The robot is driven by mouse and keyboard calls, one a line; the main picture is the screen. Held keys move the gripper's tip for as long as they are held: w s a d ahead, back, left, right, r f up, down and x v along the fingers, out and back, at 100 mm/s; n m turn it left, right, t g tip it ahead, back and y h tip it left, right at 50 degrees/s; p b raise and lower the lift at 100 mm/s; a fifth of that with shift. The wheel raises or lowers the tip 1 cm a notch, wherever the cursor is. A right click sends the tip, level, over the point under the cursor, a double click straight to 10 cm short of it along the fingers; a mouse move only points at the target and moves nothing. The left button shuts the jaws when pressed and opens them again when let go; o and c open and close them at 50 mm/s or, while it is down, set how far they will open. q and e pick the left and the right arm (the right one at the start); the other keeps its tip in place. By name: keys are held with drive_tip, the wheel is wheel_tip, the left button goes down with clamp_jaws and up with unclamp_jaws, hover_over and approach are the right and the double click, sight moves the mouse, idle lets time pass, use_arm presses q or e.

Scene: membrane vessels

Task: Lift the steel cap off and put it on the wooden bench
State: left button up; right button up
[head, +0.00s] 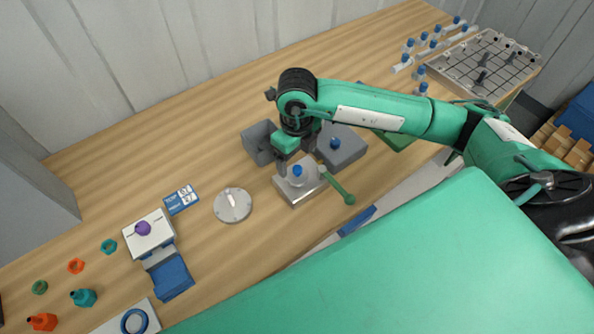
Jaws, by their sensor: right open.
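A round, pale steel-grey disc with a light bar across its middle, which looks like the steel cap (233,205), lies flat on the wooden bench (225,145). To its right stands a square metal block with a clear round vessel (298,180) that has a blue knob in it and a green-handled lever at its side. My right gripper (294,163) is open above the back of this vessel, apart from the disc. The arm and gripper body hide part of what lies behind. My left gripper is out of view.
Grey blocks (345,150) stand close behind and right of the vessel. A white box with a purple knob (143,229), a blue card (181,200) and coloured rings and fittings lie at the left. A gridded tray (490,62) stands far right. The bench behind the disc is clear.

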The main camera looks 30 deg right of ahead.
sight(297, 168)
drive_tip(key=shift+s+f+p, duration=0.2)
drive_tip(key=shift+f+p, duration=0.45)
drive_tip(key=shift+f, duration=0.05)
wheel_tip(297, 168, down, 3)
drive_tip(key=shift+f+p, duration=0.15)
drive_tip(key=shift+p, duration=0.5)
drive_tip(key=shift+f, duration=0.3)
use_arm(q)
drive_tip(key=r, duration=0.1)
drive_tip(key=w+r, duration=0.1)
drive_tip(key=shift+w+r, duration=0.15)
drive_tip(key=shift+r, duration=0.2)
use_arm(e)
drive_tip(key=c, duration=1.2)
drive_tip(key=shift+r, duration=0.1)
